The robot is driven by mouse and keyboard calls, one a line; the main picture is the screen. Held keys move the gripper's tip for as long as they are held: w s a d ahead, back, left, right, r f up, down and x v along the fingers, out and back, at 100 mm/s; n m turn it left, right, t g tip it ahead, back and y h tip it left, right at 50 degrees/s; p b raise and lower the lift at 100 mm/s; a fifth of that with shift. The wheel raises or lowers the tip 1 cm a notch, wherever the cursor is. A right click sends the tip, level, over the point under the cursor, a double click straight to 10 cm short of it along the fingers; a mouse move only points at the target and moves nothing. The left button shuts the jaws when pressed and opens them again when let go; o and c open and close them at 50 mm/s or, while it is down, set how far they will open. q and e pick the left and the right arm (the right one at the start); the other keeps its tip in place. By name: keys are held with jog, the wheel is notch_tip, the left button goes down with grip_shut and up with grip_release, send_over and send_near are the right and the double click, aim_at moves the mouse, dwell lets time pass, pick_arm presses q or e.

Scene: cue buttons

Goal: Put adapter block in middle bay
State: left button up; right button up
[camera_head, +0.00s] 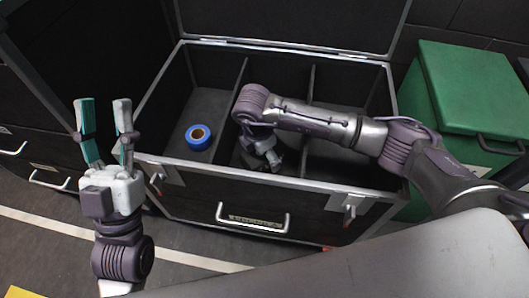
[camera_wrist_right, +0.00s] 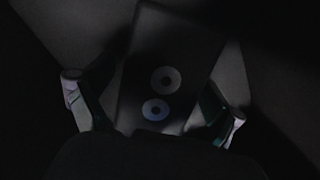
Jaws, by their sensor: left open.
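The adapter block (camera_wrist_right: 165,65) is a dark box with two round, pale rings on its face. In the right wrist view it lies tilted between the two fingers of my right gripper (camera_wrist_right: 155,108). The picture is very dark, and I cannot tell whether both fingers touch it. In the head view my right gripper (camera_head: 262,158) reaches down inside the middle bay (camera_head: 291,140) of the case, and the block cannot be made out there. My left gripper (camera_head: 106,128) is open and empty, fingers up, in front of the case's left side.
The black case (camera_head: 190,174) has its lid (camera_head: 300,22) raised and two dividers making three bays. A blue tape roll (camera_head: 198,137) lies in the left bay. The right bay looks empty where visible. A green box (camera_head: 468,85) stands at the right, dark drawers at the left.

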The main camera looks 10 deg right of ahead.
jog(key=shift+r, duration=0.1)
jog(key=shift+r, duration=0.25)
jog(key=r+p, duration=0.1)
jog(key=r, duration=0.3)
jog(key=a+r+p, duration=0.1)
jog(key=r, duration=0.1)
jog(key=shift+s+p, duration=0.15)
jog(key=shift+p, duration=0.15)
jog(key=r, duration=0.1)
jog(key=r+p, duration=0.1)
jog(key=r, duration=0.3)
jog(key=shift+s+a, duration=0.2)
jog(key=shift+a, duration=0.05)
pick_arm(q)
jog(key=w+f+g+y, duration=0.2)
jog(key=f+g, duration=0.3)
jog(key=f, duration=0.2)
jog(key=w+f+g+y, duration=0.2)
jog(key=w+f+g, duration=0.1)
jog(key=f+g, duration=0.2)
jog(key=shift+w+a+f+g, duration=0.25)
jog(key=shift+a+f+g, duration=0.15)
jog(key=shift+f, duration=1)
pick_arm(e)
jog(key=shift+r, duration=0.2)
pick_arm(q)
jog(key=shift+p, duration=0.35)
